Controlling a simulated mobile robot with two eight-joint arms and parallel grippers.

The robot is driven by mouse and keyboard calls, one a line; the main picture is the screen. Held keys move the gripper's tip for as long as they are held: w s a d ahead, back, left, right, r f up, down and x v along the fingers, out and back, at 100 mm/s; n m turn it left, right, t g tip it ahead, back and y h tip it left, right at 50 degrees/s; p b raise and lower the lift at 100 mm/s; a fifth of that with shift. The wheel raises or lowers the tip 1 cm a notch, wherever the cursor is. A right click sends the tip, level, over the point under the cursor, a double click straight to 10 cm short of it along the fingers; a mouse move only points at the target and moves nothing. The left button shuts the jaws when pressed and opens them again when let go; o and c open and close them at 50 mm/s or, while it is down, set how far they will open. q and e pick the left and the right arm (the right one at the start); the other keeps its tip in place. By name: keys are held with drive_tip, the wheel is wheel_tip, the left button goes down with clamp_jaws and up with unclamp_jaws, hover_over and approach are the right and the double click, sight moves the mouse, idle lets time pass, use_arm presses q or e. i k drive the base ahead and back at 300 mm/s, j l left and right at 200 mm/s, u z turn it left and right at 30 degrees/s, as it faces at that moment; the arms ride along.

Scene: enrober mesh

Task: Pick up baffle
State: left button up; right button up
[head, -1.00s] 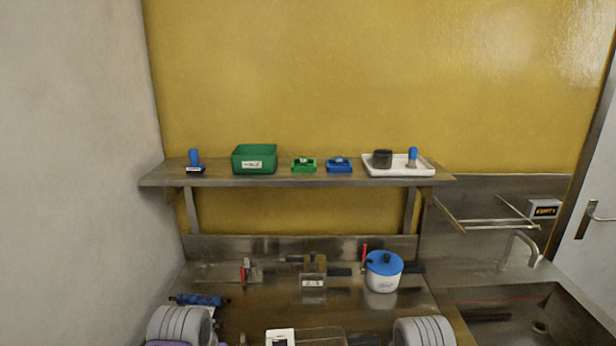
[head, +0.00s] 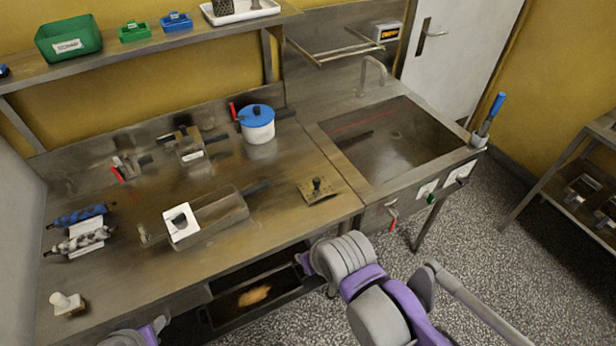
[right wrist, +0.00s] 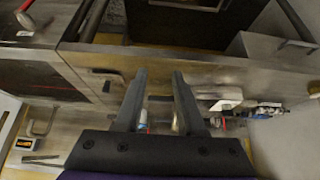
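No part in view is plainly marked as the baffle. A flat metal plate with a dark knob (head: 318,190), which could be it, lies on the steel counter left of the sink in the head view. My right gripper (right wrist: 157,78) is open and empty in the right wrist view, with its two fingers apart.
The counter (head: 255,225) holds a metal trough (head: 220,222), a white pot with a blue lid (head: 257,125) and rollers (head: 80,240). A sink (head: 385,145) lies to the right. A green bin (head: 68,38) stands on the shelf. Open floor (head: 490,240) lies at right.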

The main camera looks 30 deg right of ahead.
sight(314, 190)
drive_tip(key=l+z, duration=0.15)
drive_tip(key=l, duration=0.25)
drive_tip(key=i+l+z, duration=0.1)
drive_tip(key=l, duration=0.3)
drive_tip(key=i+l+z, duration=0.15)
drive_tip(key=l, duration=0.25)
drive_tip(key=i+l+z, duration=0.15)
drive_tip(key=l, duration=0.25)
